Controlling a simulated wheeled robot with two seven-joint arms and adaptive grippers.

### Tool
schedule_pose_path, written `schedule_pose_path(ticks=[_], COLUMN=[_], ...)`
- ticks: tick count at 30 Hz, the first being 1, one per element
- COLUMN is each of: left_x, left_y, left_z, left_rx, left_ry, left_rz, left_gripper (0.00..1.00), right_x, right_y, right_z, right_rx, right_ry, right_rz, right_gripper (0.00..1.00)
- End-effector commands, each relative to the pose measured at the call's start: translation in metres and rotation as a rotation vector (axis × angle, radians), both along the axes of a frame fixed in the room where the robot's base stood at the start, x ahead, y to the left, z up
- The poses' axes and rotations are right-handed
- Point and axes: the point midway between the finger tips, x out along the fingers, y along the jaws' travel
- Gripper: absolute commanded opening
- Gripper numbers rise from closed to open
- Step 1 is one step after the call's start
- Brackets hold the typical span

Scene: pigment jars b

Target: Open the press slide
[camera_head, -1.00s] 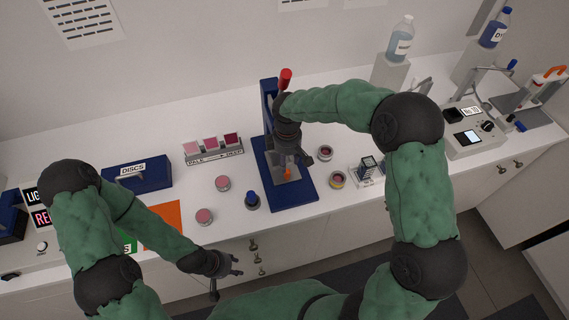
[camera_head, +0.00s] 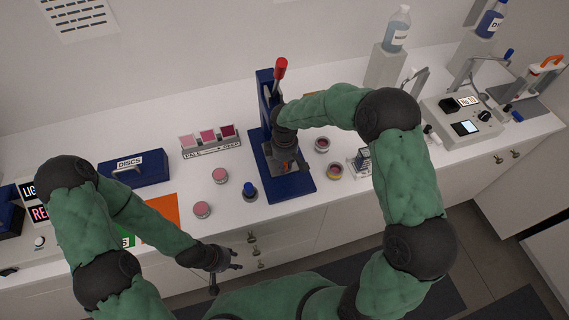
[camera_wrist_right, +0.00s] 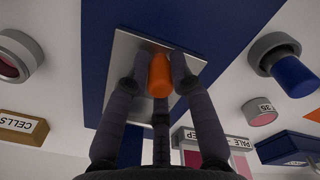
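The blue press (camera_head: 297,186) stands on the counter with an upright post and a red-tipped lever (camera_head: 281,68). In the right wrist view its slide is a light metal plate (camera_wrist_right: 122,62) lying on the blue base, with an upright orange knob (camera_wrist_right: 159,76). My right gripper (camera_head: 288,163) is down at the slide; in the wrist view its fingertips (camera_wrist_right: 160,65) close in on both sides of the knob, with no clear gap. The gripper partly hides the slide in the head view. My left gripper (camera_head: 236,262) is open and empty in front of the counter edge.
Pigment jars (camera_head: 220,175) stand left of the press, with a blue-topped item (camera_head: 249,188) close by. Further jars (camera_head: 322,144) stand right of it. A swatch rack (camera_head: 212,148) and blue DISCS box (camera_head: 136,170) are behind left. The label device (camera_head: 466,120) is far right.

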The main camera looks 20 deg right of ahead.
Motion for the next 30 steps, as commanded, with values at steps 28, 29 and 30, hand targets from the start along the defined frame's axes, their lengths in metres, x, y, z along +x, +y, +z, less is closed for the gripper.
schedule_pose_path(ticks=[28, 29, 30], left_x=[0.0, 0.0, 0.0], left_y=[0.0, 0.0, 0.0], left_z=[-0.001, -0.001, -0.001], left_rx=[0.0, 0.0, 0.0], left_ry=[0.0, 0.0, 0.0], left_rz=[0.0, 0.0, 0.0], left_gripper=[0.4, 0.4, 0.4], right_x=[-0.099, -0.101, -0.102], right_y=[-0.004, -0.004, -0.004], right_z=[0.0, 0.0, 0.0], right_rx=[-0.001, -0.002, -0.002], right_ry=[0.002, 0.003, 0.003], right_rz=[0.001, 0.001, 0.001], right_gripper=[0.0, 0.0, 0.0])
